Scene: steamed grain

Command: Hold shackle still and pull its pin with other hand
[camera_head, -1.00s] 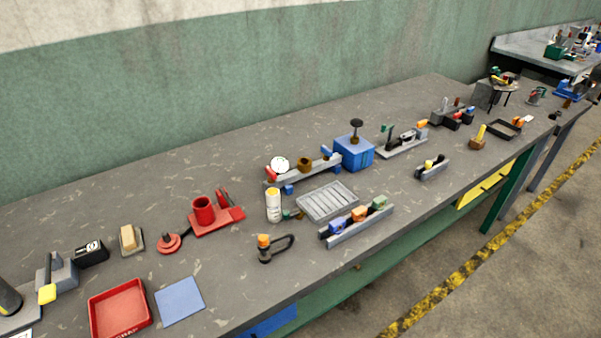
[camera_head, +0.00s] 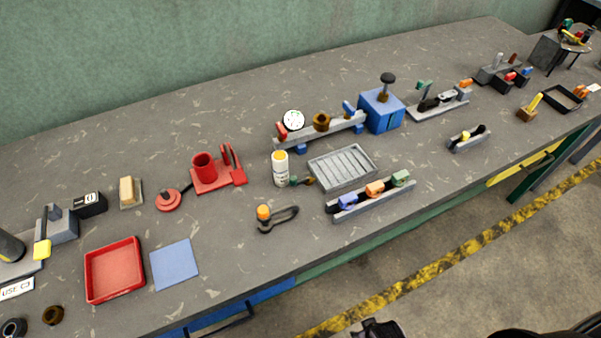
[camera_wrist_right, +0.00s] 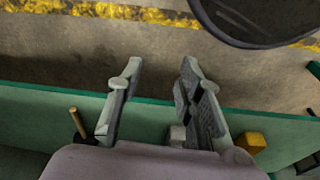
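The shackle (camera_head: 283,219) is a dark, elongated loop lying on the grey bench near its front edge in the head view. Its pin (camera_head: 263,212) has an orange head and stands at the loop's left end. My right gripper (camera_wrist_right: 158,78) shows in the right wrist view with its two fingers apart and nothing between them. It is away from the shackle, over the floor side of the bench. A dark part at the bottom edge of the head view looks like my own arm or gripper. My left gripper is not in view.
A spray-like white bottle (camera_head: 280,168), a grey slotted tray (camera_head: 343,167) and a rail of coloured clips (camera_head: 372,204) stand close behind and right of the shackle. A blue mat (camera_head: 174,265) and red tray (camera_head: 114,270) lie left. Bench between mat and shackle is clear.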

